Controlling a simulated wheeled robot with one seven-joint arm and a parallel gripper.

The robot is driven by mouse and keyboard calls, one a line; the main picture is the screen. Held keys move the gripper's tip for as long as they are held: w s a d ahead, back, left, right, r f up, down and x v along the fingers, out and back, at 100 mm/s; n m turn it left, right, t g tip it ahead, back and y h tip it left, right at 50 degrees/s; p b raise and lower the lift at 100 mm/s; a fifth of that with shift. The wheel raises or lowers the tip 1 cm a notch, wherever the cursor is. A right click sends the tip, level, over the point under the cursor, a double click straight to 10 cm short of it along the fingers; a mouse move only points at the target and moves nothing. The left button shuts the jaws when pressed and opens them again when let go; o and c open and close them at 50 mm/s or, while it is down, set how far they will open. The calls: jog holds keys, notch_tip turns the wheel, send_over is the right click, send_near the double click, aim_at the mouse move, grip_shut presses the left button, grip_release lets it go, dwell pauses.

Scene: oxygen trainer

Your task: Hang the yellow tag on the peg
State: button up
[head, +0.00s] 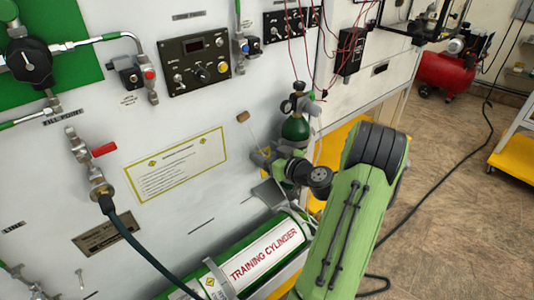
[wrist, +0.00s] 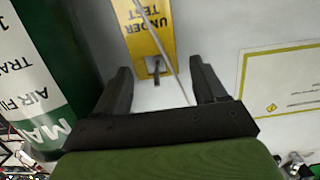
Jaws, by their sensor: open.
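The yellow tag (wrist: 160,42), printed "UNDER TEST", is upside down in the wrist view, flat against or close to the white panel. A short dark peg (wrist: 156,70) shows at the tag's hole end and appears to pass through the hole. My gripper (wrist: 161,76) is open, its two dark fingers on either side of the peg end, with nothing visibly held. A thin cord (wrist: 168,45) runs across the tag and between the fingers. In the head view my gripper (head: 262,156) is at the panel, and my arm and gripper hide the tag and peg.
A green training cylinder (head: 262,254) lies below my gripper, and a small dark-green bottle (head: 295,130) stands close beside it. A small brown block (head: 243,117) hangs above on the cord. A yellow-bordered notice (head: 177,167) is on the panel to the left.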

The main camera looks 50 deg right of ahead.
jog(key=shift+d+r, duration=0.15)
jog(key=s+a+r, duration=0.2)
jog(key=s, duration=1.3)
jog(key=shift+s+r, duration=0.2)
jog(key=shift+r, duration=0.1)
